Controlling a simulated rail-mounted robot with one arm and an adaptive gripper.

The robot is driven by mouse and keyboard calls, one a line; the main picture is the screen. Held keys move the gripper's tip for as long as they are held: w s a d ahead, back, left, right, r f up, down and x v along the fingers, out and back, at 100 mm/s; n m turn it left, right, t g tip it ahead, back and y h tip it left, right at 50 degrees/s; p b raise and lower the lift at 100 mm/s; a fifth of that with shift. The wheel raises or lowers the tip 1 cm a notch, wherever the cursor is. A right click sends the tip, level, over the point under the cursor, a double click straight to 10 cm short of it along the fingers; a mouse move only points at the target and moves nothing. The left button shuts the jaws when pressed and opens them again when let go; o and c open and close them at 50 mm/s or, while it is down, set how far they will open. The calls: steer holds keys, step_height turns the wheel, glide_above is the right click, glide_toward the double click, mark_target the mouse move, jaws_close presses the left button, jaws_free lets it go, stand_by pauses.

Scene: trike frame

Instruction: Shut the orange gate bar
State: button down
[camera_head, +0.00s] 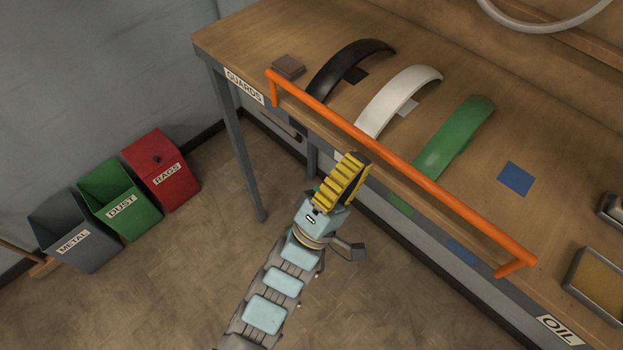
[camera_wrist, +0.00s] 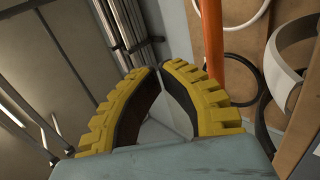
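The orange gate bar (camera_head: 390,165) runs along the front edge of the workbench, from the GUARDS label to near the OIL label, with a bent end at each side. My gripper (camera_head: 356,165), with yellow ribbed fingers, is beside the bar's middle, on the floor side. In the wrist view my gripper (camera_wrist: 161,72) has its fingertips drawn almost together, with nothing seen held. There the orange bar (camera_wrist: 212,35) passes outside the right finger, partly hidden behind it. Whether finger and bar touch cannot be told.
Black (camera_head: 345,65), white (camera_head: 400,95) and green (camera_head: 455,140) curved guards lie on the workbench (camera_head: 440,60) behind the bar. Metal, dust and rags bins (camera_head: 165,170) stand at the left wall. The floor (camera_head: 190,290) left of my arm is clear.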

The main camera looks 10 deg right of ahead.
steer(key=s+a+r, duration=0.2)
steer(key=s+a, duration=0.4)
steer(key=a, duration=0.2)
steer(key=shift+a, duration=0.2)
stand_by(0.3)
